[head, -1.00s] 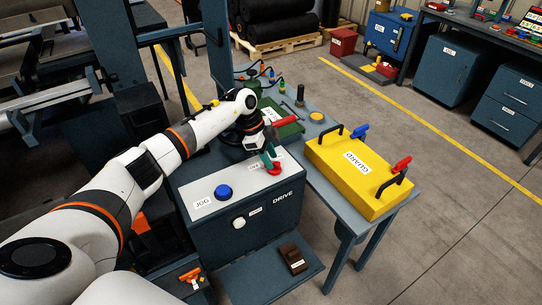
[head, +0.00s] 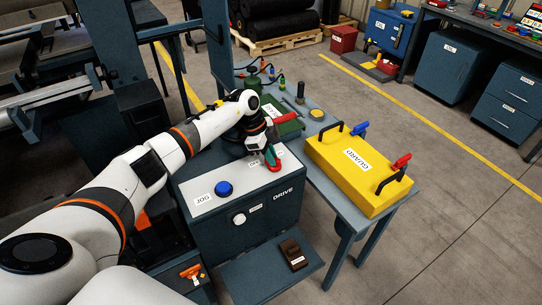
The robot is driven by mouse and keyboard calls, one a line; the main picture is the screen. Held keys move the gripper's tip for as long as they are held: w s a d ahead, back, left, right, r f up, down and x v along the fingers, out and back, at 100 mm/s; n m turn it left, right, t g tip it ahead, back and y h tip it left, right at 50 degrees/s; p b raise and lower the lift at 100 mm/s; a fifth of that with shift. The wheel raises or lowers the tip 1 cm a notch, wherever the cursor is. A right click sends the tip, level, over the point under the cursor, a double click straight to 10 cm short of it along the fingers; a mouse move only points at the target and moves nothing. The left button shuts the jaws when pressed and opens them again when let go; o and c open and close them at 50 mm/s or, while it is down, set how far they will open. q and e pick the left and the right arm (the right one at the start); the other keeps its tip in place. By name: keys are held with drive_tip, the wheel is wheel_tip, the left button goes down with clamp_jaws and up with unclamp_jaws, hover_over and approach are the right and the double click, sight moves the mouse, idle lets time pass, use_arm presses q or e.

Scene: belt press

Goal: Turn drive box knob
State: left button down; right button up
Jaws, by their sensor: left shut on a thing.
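The drive box (head: 250,222) is a dark box with a light grey top, marked DRIVE, standing in the middle of the head view. A red knob (head: 274,166) sits at the far right of its top. My left gripper (head: 270,158) points down over that corner and is shut on the red knob. The fingers and wrist hide part of the knob and the small labels beside it. A blue button (head: 223,189) marked JOG is at the near left of the top. A round white part (head: 239,219) is on the front face. My right gripper is not in view.
A yellow GUARD cover (head: 360,172) with black handles and red and blue clamps lies on the table right of the box. A red-handled tool (head: 284,119) and a green tray are behind the gripper. A brown block (head: 291,252) lies on the low shelf in front.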

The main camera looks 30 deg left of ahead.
use_arm(q)
drive_tip(key=m+b, duration=0.1)
drive_tip(key=m+g+b, duration=0.1)
drive_tip(key=m, duration=0.1)
drive_tip(key=m+g+b, duration=0.1)
drive_tip(key=m+b, duration=0.1)
drive_tip(key=shift+w+f, duration=0.15)
drive_tip(key=shift+w, duration=0.2)
drive_tip(key=m+b, duration=0.1)
drive_tip(key=m+g+b, duration=0.1)
drive_tip(key=m+b, duration=0.1)
drive_tip(key=m+y+b, duration=0.1)
drive_tip(key=m+b, duration=0.1)
drive_tip(key=shift+w+d+g, duration=0.1)
drive_tip(key=shift+w+g, duration=0.15)
drive_tip(key=shift+g, duration=0.15)
drive_tip(key=m+y+b, duration=0.1)
drive_tip(key=m+b, duration=0.1)
drive_tip(key=m, duration=0.2)
drive_tip(key=shift+d+g+b, duration=0.15)
drive_tip(key=shift+g+b, duration=0.25)
drive_tip(key=shift+w+d+r+m+g+y+b, duration=0.15)
drive_tip(key=shift+m+y+b, duration=0.2)
drive_tip(key=shift+m, duration=0.55)
drive_tip(key=shift+r+m+g+y+b, duration=0.2)
drive_tip(key=shift+m+b, duration=0.25)
drive_tip(key=shift+m, duration=0.45)
drive_tip(key=shift+f, duration=0.1)
